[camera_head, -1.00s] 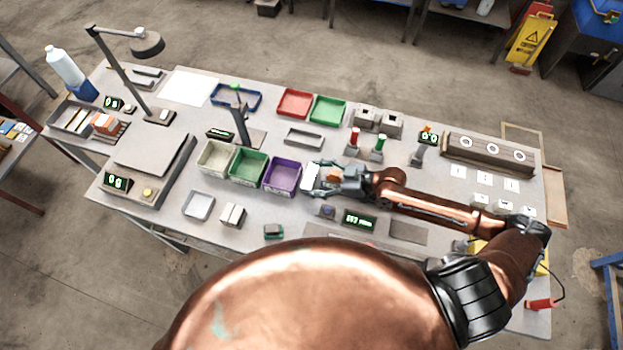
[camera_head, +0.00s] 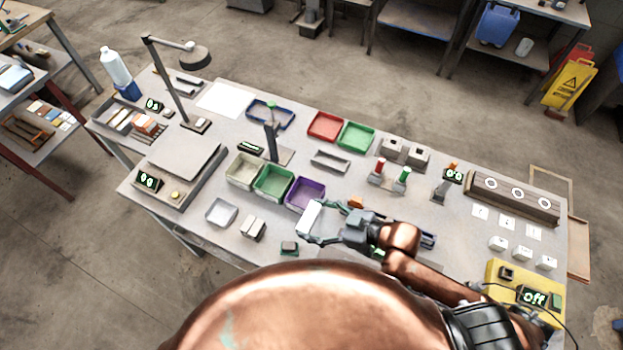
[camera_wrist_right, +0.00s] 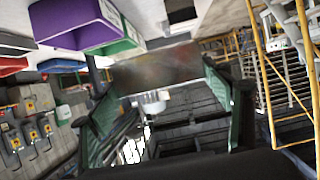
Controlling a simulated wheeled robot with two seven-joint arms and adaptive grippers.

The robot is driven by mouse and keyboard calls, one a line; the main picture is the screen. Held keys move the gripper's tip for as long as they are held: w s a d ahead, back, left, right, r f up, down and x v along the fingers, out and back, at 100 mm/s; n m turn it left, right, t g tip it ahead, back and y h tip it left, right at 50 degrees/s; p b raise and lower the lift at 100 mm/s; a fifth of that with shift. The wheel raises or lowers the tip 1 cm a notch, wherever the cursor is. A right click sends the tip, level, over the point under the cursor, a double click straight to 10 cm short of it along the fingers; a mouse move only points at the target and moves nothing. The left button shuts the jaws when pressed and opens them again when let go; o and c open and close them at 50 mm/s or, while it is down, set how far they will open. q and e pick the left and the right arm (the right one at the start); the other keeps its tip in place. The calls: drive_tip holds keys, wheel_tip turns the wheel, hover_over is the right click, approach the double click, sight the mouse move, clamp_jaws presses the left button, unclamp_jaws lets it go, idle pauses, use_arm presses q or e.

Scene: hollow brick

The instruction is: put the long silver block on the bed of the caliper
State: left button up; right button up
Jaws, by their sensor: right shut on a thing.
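My right gripper (camera_head: 321,221) is shut on the long silver block (camera_head: 309,216), just in front of the purple bin (camera_head: 305,194). In the right wrist view, the block (camera_wrist_right: 160,70) lies crosswise between the fingertips of my right gripper (camera_wrist_right: 165,88), a shiny grey slab. In the head view I cannot make out the caliper for sure. A small green display (camera_head: 378,252) shows beside my right arm, which hides most of the table there. My left gripper is not in view.
Beige (camera_head: 242,170) and green (camera_head: 273,182) bins stand left of the purple one. A white tray (camera_head: 221,212) and small light blocks (camera_head: 252,228) lie nearer. A yellow box (camera_head: 512,285) reading "off" stands at the right. The purple bin is close to the held block.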

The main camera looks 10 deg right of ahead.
drive_tip(key=shift+w+a+r, duration=0.1)
drive_tip(key=shift+w+r, duration=0.05)
drive_tip(key=shift+r, duration=0.15)
drive_tip(key=w+d+r+m+t+h, duration=0.2)
drive_tip(key=w+d+m+t+h, duration=0.1)
drive_tip(key=w+d+m+h, duration=0.2)
drive_tip(key=w+d+r+m+t+h, duration=0.3)
drive_tip(key=w+d+m+h, duration=0.3)
drive_tip(key=d, duration=0.4)
drive_tip(key=shift+w+r+b, duration=0.3)
drive_tip(key=shift+w+b, duration=0.1)
drive_tip(key=shift+b, duration=0.05)
